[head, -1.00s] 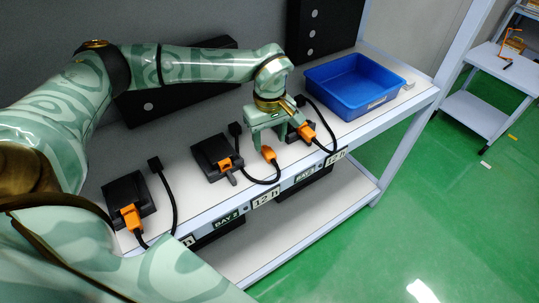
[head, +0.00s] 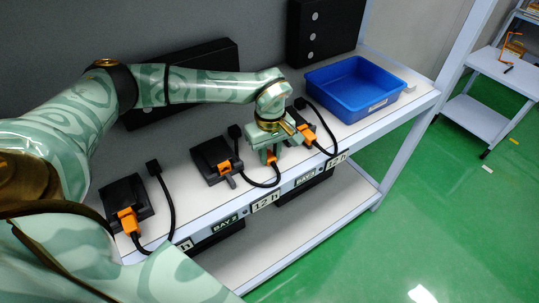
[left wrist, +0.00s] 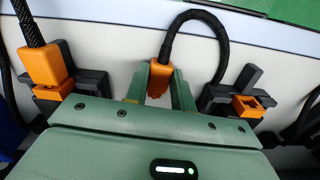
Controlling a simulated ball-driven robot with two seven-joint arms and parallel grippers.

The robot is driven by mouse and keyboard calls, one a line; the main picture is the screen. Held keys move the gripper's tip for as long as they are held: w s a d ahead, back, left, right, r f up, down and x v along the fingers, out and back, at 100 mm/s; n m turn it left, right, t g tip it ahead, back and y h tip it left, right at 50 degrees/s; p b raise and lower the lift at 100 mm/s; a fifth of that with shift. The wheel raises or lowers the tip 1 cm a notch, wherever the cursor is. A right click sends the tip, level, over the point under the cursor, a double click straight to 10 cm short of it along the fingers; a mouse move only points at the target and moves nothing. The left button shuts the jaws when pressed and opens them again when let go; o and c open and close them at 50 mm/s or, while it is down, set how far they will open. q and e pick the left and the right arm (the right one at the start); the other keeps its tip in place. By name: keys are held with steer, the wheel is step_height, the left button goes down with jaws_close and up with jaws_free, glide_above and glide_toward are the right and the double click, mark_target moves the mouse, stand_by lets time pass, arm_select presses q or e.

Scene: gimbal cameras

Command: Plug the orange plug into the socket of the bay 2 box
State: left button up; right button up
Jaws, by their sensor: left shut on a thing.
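The orange plug (head: 272,157) is between the fingers of my left gripper (head: 269,155), just above the shelf's front part. In the left wrist view the plug (left wrist: 159,78) sits between the two fingers, its black cable arching up and to the right. The left gripper is shut on it. The bay 2 box (head: 211,158), black, is to the left of the gripper in the head view. Its orange socket (head: 224,168) looks empty; the socket also shows at the right of the left wrist view (left wrist: 248,106). The plug is apart from the socket. My right gripper is not in view.
A right-hand box with an orange plug (head: 307,133) is close to the gripper. A left-hand black box also carries an orange plug (head: 128,222). A blue tray (head: 354,86) stands at the shelf's right end. Black cables lie along the shelf.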

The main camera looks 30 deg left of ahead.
mark_target(270, 157)
arm_select(q)
steer(key=shift+r, duration=0.5)
step_height(270, 157, up, 3)
steer(key=shift+f+p, duration=0.1)
steer(key=shift+p, duration=0.45)
steer(key=s+d+r+p, duration=0.2)
steer(key=s+d+r, duration=0.3)
steer(key=s+r, duration=0.4)
steer(key=s, duration=0.4)
steer(key=shift+d+r, duration=0.15)
steer(key=shift+d, duration=0.05)
